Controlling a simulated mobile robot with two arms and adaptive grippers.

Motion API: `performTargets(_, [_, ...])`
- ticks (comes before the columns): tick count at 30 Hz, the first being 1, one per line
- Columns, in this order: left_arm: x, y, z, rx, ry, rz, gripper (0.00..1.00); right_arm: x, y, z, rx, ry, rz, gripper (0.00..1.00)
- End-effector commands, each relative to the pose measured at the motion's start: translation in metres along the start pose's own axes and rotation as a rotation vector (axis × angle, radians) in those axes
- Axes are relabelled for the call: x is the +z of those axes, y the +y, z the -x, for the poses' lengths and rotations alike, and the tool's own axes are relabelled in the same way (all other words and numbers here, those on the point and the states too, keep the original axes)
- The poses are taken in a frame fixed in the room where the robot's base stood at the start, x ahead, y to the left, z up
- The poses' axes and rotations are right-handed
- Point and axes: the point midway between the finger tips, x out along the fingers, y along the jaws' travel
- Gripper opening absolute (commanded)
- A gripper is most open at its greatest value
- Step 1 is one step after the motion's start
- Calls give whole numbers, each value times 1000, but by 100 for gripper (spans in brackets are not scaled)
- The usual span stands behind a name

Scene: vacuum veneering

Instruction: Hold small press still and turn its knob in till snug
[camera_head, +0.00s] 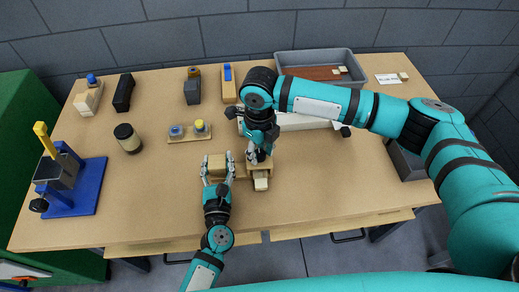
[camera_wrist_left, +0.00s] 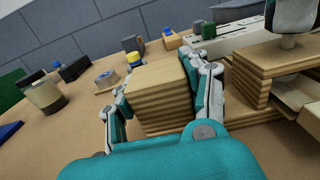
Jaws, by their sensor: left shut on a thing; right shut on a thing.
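The small wooden press (camera_head: 260,168) stands near the middle of the table; its layered frame (camera_wrist_left: 270,62) shows at the right in the left wrist view. My left gripper (camera_head: 217,164) is shut on a layered wooden block (camera_wrist_left: 158,92) beside the press frame. A low board runs between block and frame; I cannot tell if they are joined. My right gripper (camera_head: 259,155) is above the press, shut on its knob, which the fingers mostly hide. A grey stem (camera_wrist_left: 289,41) shows below the right fingertips in the left wrist view.
A blue stand (camera_head: 82,190) and a jar (camera_head: 128,138) are at left. A small tray with two round items (camera_head: 189,137) lies behind the block. A grey bin (camera_head: 345,66) stands at the back. The front right tabletop is clear.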

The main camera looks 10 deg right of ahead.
Motion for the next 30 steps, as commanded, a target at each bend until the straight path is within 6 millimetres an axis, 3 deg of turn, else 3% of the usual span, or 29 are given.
performTargets(3, [0, 0, 0, -1, 1, 0, 13, 0, 0, 0, 0, 0, 0, 1])
performTargets(14, [0, 0, 0, -1, 1, 0, 13, 0, 0, 0, 1, -1, -68, 1])
performTargets(30, [0, 0, 0, -1, 1, -1, 13, 1, 1, 1, 2, -2, -517, 1])
